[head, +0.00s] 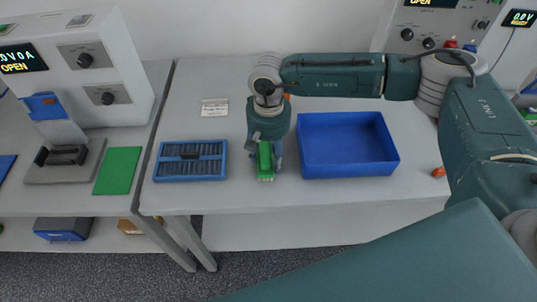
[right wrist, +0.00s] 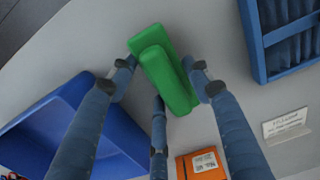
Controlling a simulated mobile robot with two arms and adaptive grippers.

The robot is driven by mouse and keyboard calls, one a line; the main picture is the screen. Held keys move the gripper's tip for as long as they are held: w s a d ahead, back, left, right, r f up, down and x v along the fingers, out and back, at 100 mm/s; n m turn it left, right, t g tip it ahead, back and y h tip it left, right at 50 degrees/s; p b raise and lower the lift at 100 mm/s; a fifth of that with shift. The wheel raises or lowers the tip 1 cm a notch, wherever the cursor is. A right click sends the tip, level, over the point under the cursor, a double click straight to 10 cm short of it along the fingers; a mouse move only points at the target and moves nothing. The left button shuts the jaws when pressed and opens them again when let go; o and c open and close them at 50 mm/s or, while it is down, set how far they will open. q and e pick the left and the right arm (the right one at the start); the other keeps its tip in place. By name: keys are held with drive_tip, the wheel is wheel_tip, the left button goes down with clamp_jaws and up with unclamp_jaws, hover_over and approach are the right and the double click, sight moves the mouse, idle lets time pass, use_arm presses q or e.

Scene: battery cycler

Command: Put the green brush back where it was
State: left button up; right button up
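The green brush (head: 265,160) is at the front middle of the bench, between the blue tray and the blue slotted rack. It also shows in the right wrist view (right wrist: 165,70), lying at a slant to the fingers. My right gripper (head: 266,152) points down over it. In the right wrist view the fingers (right wrist: 158,75) are spread around the brush, one on each side and a third near its end. They look open, with a small gap on the left side. Contact on the right side is unclear. My left gripper is not in view.
The empty blue tray (head: 392,157) is just right of the brush and the blue rack (head: 162,172) just left. A white label card (head: 215,107) lies behind. A green mat (head: 118,170) lies on the left bench. An orange item (head: 438,172) is at the right.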

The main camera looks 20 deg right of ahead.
sight(268, 153)
drive_tip(key=shift+o, duration=1.1)
drive_tip(key=shift+r, duration=0.2)
drive_tip(key=shift+w+r, duration=0.1)
drive_tip(key=shift+r, duration=0.25)
wheel_tip(268, 153, up, 10)
drive_tip(key=b, duration=0.3)
drive_tip(key=shift+r+b, duration=0.2)
drive_tip(key=shift+b, duration=0.15)
drive_tip(key=shift+r, duration=0.4)
drive_tip(key=shift+s+f, duration=0.1)
drive_tip(key=shift+s, duration=0.1)
